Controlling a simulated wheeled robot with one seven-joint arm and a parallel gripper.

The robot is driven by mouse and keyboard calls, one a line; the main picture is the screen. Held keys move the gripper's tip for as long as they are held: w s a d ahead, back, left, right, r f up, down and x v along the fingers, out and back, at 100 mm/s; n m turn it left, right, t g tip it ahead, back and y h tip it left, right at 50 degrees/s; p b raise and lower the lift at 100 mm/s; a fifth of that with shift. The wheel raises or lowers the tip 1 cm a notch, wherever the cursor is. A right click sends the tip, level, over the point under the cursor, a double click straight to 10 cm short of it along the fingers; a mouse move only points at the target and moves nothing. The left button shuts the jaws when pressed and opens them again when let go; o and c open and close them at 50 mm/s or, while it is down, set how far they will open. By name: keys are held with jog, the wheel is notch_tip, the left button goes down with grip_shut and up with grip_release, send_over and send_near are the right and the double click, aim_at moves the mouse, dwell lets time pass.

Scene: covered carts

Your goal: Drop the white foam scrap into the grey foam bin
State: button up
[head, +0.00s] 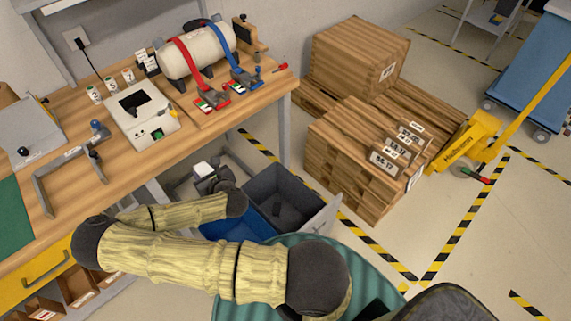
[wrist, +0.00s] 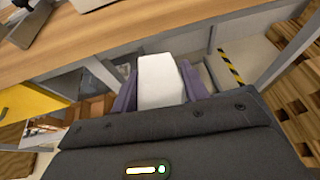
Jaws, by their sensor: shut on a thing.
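The white foam scrap (wrist: 162,82) is a pale block gripped between the two purple fingers of my gripper (wrist: 160,90) in the wrist view. In the head view the white scrap (head: 203,168) shows small at the end of my gripper (head: 207,176), beside the workbench's front edge and above floor level. A grey open bin (head: 318,212) stands on the floor to the right of my gripper, with a dark piece inside. My gripper is to the left of this bin's opening, not clearly over it. The bin is not clearly seen in the wrist view.
A blue bin (head: 225,228) stands beside the grey one, partly hidden by my arm. The wooden workbench (head: 75,180) with tools is above and left. Stacked wooden crates (head: 355,160) and a yellow pallet jack (head: 470,140) stand right. Marked floor is open farther right.

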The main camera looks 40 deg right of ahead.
jog(key=d+f+m+g+h+b, duration=0.1)
jog(key=d+f+m+h+b, duration=0.1)
jog(key=d+f+b, duration=0.6)
jog(key=d+f+m+g+h+b, duration=0.1)
jog(key=d+f+m+h+b, duration=0.1)
jog(key=d+f+b, duration=0.6)
jog(key=w+d+f+m+h+b, duration=0.1)
jog(key=d+f+m+h+b, duration=0.2)
jog(key=d+f+b, duration=0.4)
jog(key=d+b, duration=0.5)
jog(key=d, duration=0.5)
jog(key=shift+f+g+h, duration=0.4)
notch_tip(320, 180, down, 6)
jog(key=b, duration=0.4)
jog(key=shift+b, duration=0.35)
jog(key=o, duration=1)
